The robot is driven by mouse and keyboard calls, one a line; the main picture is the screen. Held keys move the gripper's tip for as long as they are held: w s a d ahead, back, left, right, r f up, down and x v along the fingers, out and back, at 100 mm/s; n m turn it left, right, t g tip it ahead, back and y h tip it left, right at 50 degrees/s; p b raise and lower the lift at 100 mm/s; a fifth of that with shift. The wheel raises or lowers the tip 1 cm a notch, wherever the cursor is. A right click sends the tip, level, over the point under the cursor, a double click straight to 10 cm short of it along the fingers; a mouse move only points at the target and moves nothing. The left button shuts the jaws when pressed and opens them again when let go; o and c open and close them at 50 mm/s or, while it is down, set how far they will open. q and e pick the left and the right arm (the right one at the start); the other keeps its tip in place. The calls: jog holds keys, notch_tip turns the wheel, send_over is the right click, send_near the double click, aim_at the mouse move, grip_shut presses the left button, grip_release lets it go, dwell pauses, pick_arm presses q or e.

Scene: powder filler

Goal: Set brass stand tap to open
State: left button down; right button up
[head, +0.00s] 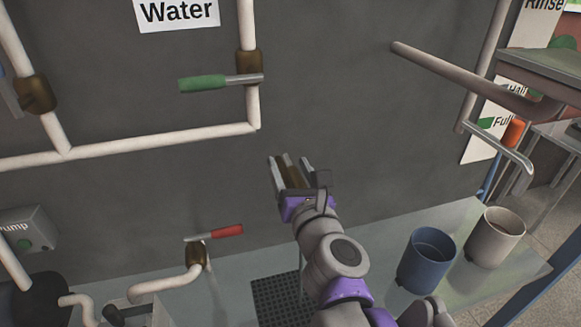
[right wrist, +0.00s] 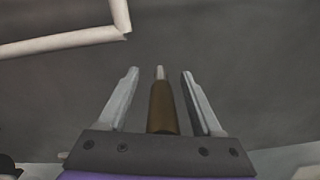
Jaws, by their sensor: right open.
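My right gripper (head: 289,163) is open, pointing up in front of the dark wall. A brass-brown tapered piece with a pale tip (right wrist: 162,106) stands between its fingers in the right wrist view, with gaps on both sides. It also shows between the fingers in the head view (head: 291,174). I cannot tell what it is fixed to. A thin upright rod (head: 301,262) shows below the gripper. A brass tap body (head: 197,257) with a red lever (head: 227,231) pointing right sits lower left on a bent pipe. My left gripper is not in view.
A green-handled valve (head: 203,83) is on white pipe (head: 150,138) under the Water sign (head: 176,12). A blue cup (head: 428,258) and a beige cup (head: 495,237) stand on the shelf at right. A black grid (head: 275,293) lies below. A brown pipe (head: 450,72) juts out at upper right.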

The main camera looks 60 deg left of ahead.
jog(key=shift+d, duration=0.1)
jog(key=s+d, duration=0.2)
jog(key=d, duration=0.8)
jog(key=shift+d+b, duration=0.25)
jog(key=shift+b, duration=0.1)
jog(key=w+d+f+n+t+h, duration=0.1)
jog(key=w+d+f+n+h, duration=0.1)
jog(key=w+d+f+n, duration=0.4)
jog(key=w+d+f+n+t+h+p, duration=0.15)
jog(key=d+f+n, duration=0.3)
jog(key=d, duration=0.45)
jog(key=w+d+f+n+h, duration=0.3)
jog(key=w+d+f+n, duration=0.15)
jog(key=d, duration=0.25)
jog(key=s+d+f+n+h, duration=0.1)
jog(key=d+f+n+h, duration=0.2)
jog(key=d, duration=1.2)
jog(key=s+d+f+n+h, duration=0.2)
jog(key=d+f+n+h, duration=0.2)
jog(key=d+f+h, duration=0.4)
jog(key=d+f, duration=0.4)
jog(key=d, duration=0.2)
jog(key=shift+s+d+f+n+p, duration=0.2)
jog(key=shift+s+d+n+p, duration=0.1)
jog(key=shift+d+p, duration=0.1)
jog(key=shift+g, duration=0.25)
jog(key=shift+c, duration=1.1)
jog(key=shift+w+a, duration=0.1)
jog(key=shift+a, duration=0.05)
jog(key=shift+c, duration=0.3)
